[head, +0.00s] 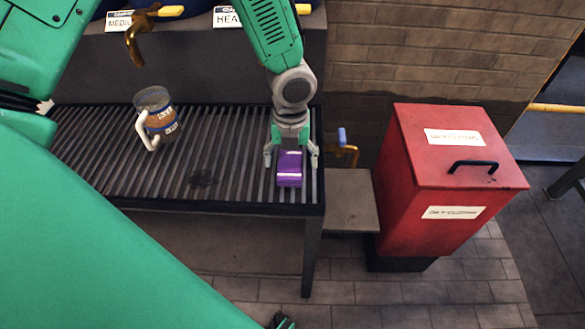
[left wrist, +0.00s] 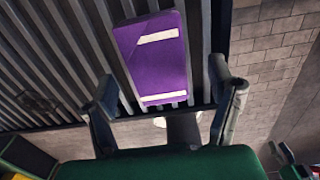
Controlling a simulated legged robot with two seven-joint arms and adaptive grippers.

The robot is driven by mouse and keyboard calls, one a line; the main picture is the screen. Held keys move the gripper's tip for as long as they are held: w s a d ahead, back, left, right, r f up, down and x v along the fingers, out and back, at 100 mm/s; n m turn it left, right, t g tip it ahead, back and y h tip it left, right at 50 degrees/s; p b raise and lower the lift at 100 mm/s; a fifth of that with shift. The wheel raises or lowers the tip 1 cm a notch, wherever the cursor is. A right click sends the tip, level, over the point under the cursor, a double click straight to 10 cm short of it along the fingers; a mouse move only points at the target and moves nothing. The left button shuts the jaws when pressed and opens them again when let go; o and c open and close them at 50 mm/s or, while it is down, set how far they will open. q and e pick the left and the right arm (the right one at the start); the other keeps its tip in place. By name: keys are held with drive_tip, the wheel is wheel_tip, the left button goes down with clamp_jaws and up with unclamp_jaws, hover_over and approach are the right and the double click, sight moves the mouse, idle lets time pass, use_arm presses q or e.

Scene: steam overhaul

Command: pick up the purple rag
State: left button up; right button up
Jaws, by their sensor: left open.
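The purple rag (head: 289,169) is a folded purple block with pale stripes. It lies on the slatted grate near its right front corner. In the left wrist view the rag (left wrist: 153,62) shows ahead of and partly between the fingers. My left gripper (head: 291,161) is open, with one finger on each side of the rag in the head view. In the left wrist view the open fingers (left wrist: 166,100) stand apart from the rag, with nothing held. Whether the fingertips reach down to the rag's height is hard to tell. My right gripper is not clearly visible.
A glass mug (head: 158,118) with a white handle stands on the grate (head: 95,170) at the left. A brass tap (head: 140,35) hangs above it. A red lidded bin (head: 450,170) stands right of the grate. A blue-handled brass valve (head: 343,145) is beside the grate's right edge.

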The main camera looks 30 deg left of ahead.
sight(291, 164)
use_arm(q)
drive_tip(key=shift+a+f, duration=0.2)
drive_tip(key=shift+f, duration=0.75)
drive_tip(key=shift+a+f, duration=0.25)
drive_tip(key=shift+f, duration=0.05)
drive_tip(key=shift+d+r, duration=0.1)
use_arm(e)
drive_tip(key=shift+a+f, duration=0.1)
drive_tip(key=shift+a, duration=0.4)
use_arm(q)
drive_tip(key=shift+d+r, duration=0.1)
drive_tip(key=shift+d, duration=0.2)
drive_tip(key=c, duration=1.2)
drive_tip(key=shift+d, duration=0.2)
drive_tip(key=shift+c, duration=0.2)
drive_tip(key=shift+a+r, duration=0.3)
drive_tip(key=shift+r, duration=0.2)
wheel_tip(291, 164, up, 8)
drive_tip(key=shift+f+p, duration=0.1)
drive_tip(key=shift+p, duration=0.85)
drive_tip(key=shift+d+r, duration=0.15)
drive_tip(key=shift+r, duration=0.45)
use_arm(e)
drive_tip(key=shift+d+r, duration=0.2)
drive_tip(key=shift+r, duration=0.3)
drive_tip(key=shift+d+r, duration=0.15)
drive_tip(key=shift+r, duration=0.35)
